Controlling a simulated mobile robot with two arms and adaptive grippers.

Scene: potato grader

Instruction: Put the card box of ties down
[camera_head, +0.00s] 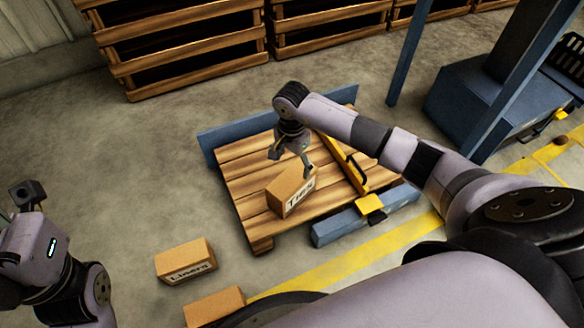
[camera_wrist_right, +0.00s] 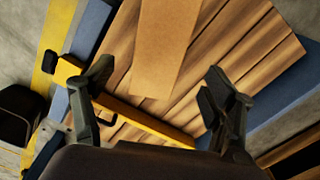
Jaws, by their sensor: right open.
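The card box of ties (camera_head: 288,187), brown with "Ties" on its side, appears to rest upright on the wooden slats of a low pallet (camera_head: 240,165). My right gripper (camera_head: 291,163) is just above the box, pointing down, with its fingers spread. In the right wrist view the box (camera_wrist_right: 165,40) lies beyond and between the open fingers of the gripper (camera_wrist_right: 158,88), with gaps visible at both sides. I cannot tell whether any fingertip touches it. My left arm is at the left edge of the head view; its fingers cannot be made out.
A card box reading "Liners" (camera_head: 185,252) and another card box (camera_head: 213,305) lie on the floor at lower left. Wooden crates (camera_head: 185,50) stand behind. A blue machine (camera_head: 465,105) stands right.

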